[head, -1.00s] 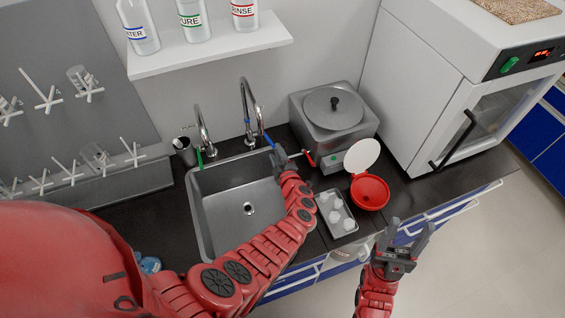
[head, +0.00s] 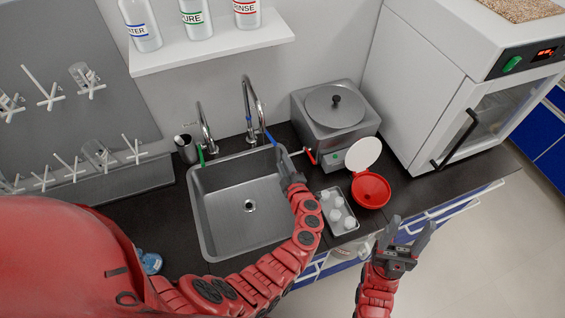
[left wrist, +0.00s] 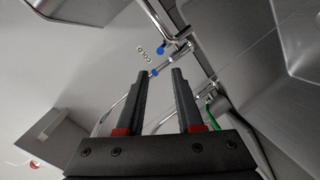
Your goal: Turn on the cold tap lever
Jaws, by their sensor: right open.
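The cold tap is a chrome tap (head: 247,95) with blue parts, at the back right of the sink. Its blue-marked lever (head: 269,136) points toward my left gripper (head: 283,160). My right gripper (head: 405,232) is open and empty, low at the right, off the counter's front.
The steel sink (head: 215,213) lies below the taps. A tap with a green lever (head: 201,155) stands left, and a red lever (head: 311,157) right. A grey lidded bath (head: 345,127), red funnel (head: 371,191) and small tray (head: 347,229) crowd the right side.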

